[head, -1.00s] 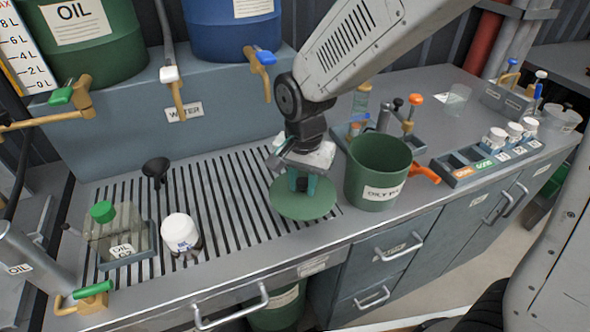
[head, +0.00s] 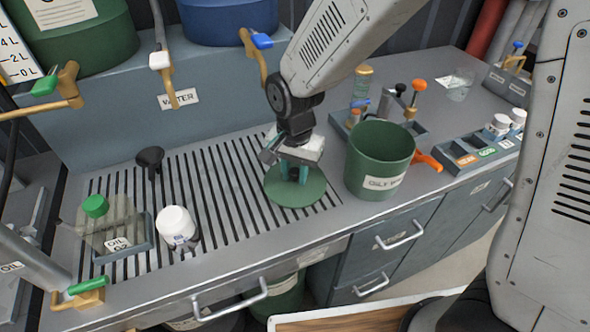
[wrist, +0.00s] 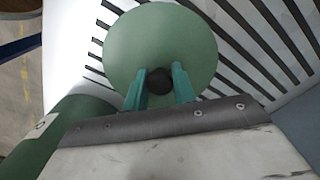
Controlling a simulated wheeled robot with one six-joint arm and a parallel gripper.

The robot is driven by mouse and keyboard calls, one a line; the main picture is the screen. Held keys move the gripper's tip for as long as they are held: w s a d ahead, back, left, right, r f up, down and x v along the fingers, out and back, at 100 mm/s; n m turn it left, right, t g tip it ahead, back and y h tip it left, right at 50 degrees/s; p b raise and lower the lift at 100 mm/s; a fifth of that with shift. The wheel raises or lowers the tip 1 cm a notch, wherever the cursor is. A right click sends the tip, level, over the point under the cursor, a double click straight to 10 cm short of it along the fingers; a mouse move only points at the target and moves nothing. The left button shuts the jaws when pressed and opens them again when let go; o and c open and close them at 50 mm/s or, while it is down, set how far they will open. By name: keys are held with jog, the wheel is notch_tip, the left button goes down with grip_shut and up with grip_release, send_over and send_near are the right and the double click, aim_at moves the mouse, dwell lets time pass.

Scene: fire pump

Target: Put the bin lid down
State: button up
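The bin lid (head: 281,196) is a flat green disc with a dark knob. In the head view it lies level on or just above the right end of the slatted grating (head: 222,190); I cannot tell whether it touches. My gripper (head: 294,172) points down over it. In the wrist view its teal fingers (wrist: 159,78) stand on both sides of the knob (wrist: 159,82) and appear shut on it, with the lid (wrist: 160,35) spread beyond them. The open green bin (head: 378,168), labelled as oily, stands just right of the lid.
A white-capped bottle (head: 176,224) and a green-capped oil container (head: 112,230) stand left on the grating, with a black funnel (head: 150,158) behind. Taps hang at the back. A tool holder (head: 410,128) and a labelled tray (head: 478,150) lie right. The grating's middle is clear.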

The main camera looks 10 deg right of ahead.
aim_at(294, 171)
jog(key=o, duration=0.4)
notch_tip(294, 171, up, 12)
jog(key=shift+r, duration=0.2)
jog(key=s+d+r+n, duration=0.1)
jog(key=s+d+r, duration=0.2)
jog(key=d, duration=0.3)
jog(key=s+d+r+n, duration=0.1)
jog(key=s+d+r, duration=0.2)
jog(key=s+d, duration=0.15)
jog(key=s+d+n, duration=0.1)
jog(key=s+d, duration=0.2)
jog(key=s, duration=0.1)
jog(key=s+d+n, duration=0.1)
jog(key=s+d, duration=0.2)
jog(key=s, duration=0.1)
jog(key=s+d+r+n+t, duration=0.1)
jog(key=s+d, duration=0.3)
jog(key=shift+s+d+n, duration=0.1)
jog(key=shift+n, duration=0.3)
